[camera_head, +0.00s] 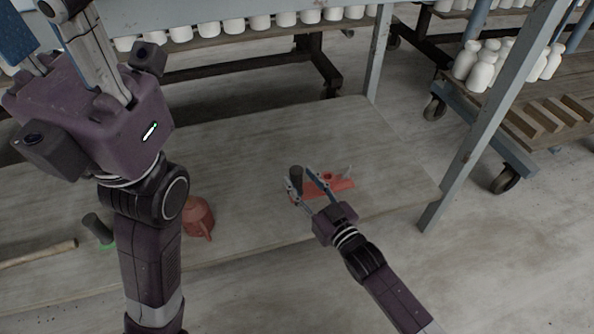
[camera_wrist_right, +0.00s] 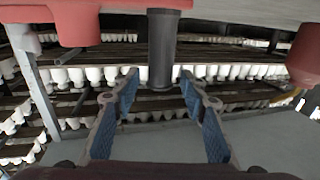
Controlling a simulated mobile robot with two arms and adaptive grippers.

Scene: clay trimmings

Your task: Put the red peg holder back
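The red peg holder (camera_head: 338,187) lies on the low grey table, right of the middle in the head view. A dark upright cylinder (camera_head: 297,178) stands at its left end; the fingers partly hide the holder. My right gripper (camera_head: 306,178) is open at the holder. In the right wrist view, which looks upside down, the dark cylinder (camera_wrist_right: 163,50) is between the open fingertips (camera_wrist_right: 159,76), with gaps on both sides. Part of the red holder (camera_wrist_right: 55,20) shows at the top left. My left gripper (camera_head: 55,40) is raised at the upper left, fingers apart, tips partly cut off.
A red pot (camera_head: 198,217) stands on the table (camera_head: 250,150) beside my left arm. A dark cylinder with a green base (camera_head: 98,228) and a wooden stick (camera_head: 38,254) lie farther left. A grey post (camera_head: 490,110) rises at the table's right end. White bottles fill the racks behind.

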